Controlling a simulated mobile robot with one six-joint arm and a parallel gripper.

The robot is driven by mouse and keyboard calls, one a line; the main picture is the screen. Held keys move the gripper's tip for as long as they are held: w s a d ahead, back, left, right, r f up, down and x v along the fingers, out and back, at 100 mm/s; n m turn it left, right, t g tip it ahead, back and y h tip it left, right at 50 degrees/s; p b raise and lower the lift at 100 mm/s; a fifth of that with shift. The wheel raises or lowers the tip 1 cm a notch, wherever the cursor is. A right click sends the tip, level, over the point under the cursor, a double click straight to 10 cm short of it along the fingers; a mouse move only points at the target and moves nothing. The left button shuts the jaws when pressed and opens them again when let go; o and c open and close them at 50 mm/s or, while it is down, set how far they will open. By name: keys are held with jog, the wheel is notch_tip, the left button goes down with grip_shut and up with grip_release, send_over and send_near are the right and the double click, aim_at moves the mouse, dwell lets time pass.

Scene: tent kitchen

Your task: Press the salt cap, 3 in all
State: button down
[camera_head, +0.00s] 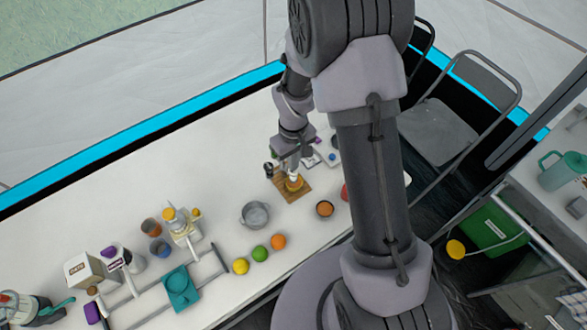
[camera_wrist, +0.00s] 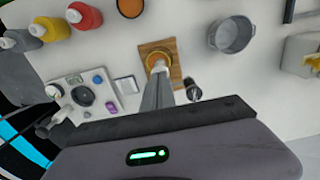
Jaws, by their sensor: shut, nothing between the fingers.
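A wooden board (camera_head: 282,187) lies on the white table, and in the wrist view it is at top centre (camera_wrist: 173,48). On it is a round orange-yellow piece (camera_head: 295,185) with a pale top; it also shows in the wrist view (camera_wrist: 158,57). I cannot read any label marking it as the salt. My gripper (camera_head: 293,170) is shut and empty, pointing down directly over the pale top, with its fingertips (camera_wrist: 160,75) at or very near it. Whether they touch is unclear. A small dark-topped container (camera_wrist: 193,90) stands beside the board.
A grey pot (camera_head: 255,214) stands left of the board, with an orange-filled bowl (camera_head: 325,209) to its right. Several fruits, including a green one (camera_head: 260,254), lie in front. Red (camera_wrist: 85,16) and yellow (camera_wrist: 50,29) bottles and a panel with knobs (camera_wrist: 84,96) are nearby.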

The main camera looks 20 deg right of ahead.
jog(key=shift+f, duration=0.45)
jog(key=shift+f+b, duration=0.5)
jog(key=shift+b, duration=0.15)
jog(key=shift+r, duration=0.1)
jog(key=shift+r+p, duration=0.35)
jog(key=shift+r, duration=0.05)
jog(key=shift+f+b, duration=0.4)
jog(key=shift+f, duration=0.05)
jog(key=shift+r+p, duration=0.3)
jog(key=shift+r, duration=0.15)
jog(key=shift+f+b, duration=0.3)
jog(key=shift+f, duration=0.1)
dwell(0.8)
jog(key=shift+r, duration=0.4)
